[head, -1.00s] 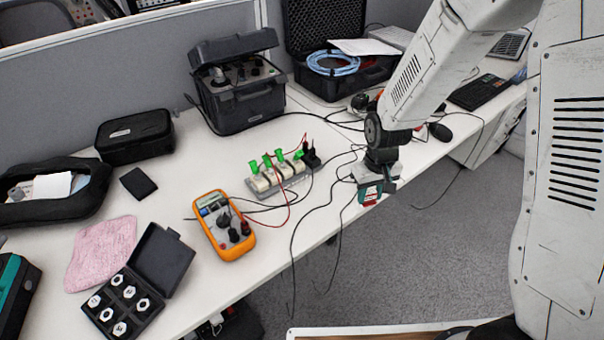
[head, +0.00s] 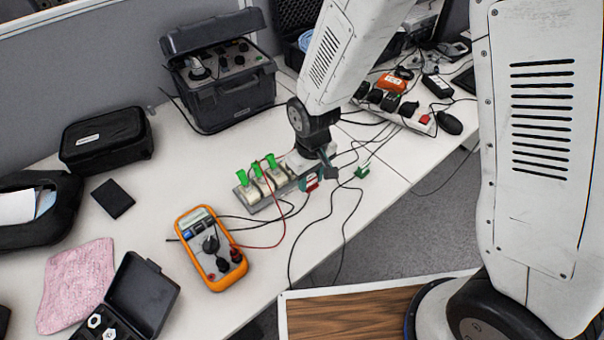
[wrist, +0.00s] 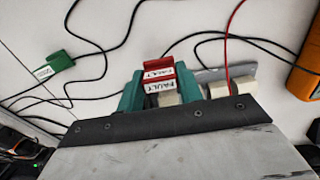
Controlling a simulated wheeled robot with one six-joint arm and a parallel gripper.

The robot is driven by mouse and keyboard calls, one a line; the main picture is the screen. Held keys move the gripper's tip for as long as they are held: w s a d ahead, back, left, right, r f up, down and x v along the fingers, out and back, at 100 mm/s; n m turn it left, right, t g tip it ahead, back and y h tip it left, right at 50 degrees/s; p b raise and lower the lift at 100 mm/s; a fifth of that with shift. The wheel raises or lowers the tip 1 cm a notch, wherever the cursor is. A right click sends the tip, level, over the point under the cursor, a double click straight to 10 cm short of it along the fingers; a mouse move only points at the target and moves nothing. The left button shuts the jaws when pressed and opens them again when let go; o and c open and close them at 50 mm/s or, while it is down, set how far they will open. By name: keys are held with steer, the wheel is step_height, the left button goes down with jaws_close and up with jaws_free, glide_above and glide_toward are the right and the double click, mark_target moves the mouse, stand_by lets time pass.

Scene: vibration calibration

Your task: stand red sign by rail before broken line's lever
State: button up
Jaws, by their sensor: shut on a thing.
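My gripper (head: 316,178) is shut on the red sign (head: 311,187), at the right end of the rail in the head view. In the wrist view, the red sign (wrist: 158,76) is folded, with FAULT on its white labels, between the teal fingers (wrist: 158,92). The grey rail (head: 264,204) carries several cream blocks with levers; three green signs (head: 256,170) show by them. In the wrist view, cream blocks (wrist: 219,89) show under and beside the sign. My wrist hides the rail's right end. I cannot tell whether the sign touches the table.
A green sign (head: 362,171) is on the table right of the rail, among black cables. An orange multimeter (head: 211,248) is at the front left, with a red lead running to the rail. A black case (head: 228,92) stands behind. The table's front edge is close.

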steer(key=shift+w+a+f, duration=0.1)
steer(key=shift+w+a, duration=0.25)
steer(key=shift+w, duration=0.15)
steer(key=shift+f, duration=1.7)
steer(key=o, duration=1)
steer(key=shift+f, duration=0.15)
steer(key=shift+c, duration=0.2)
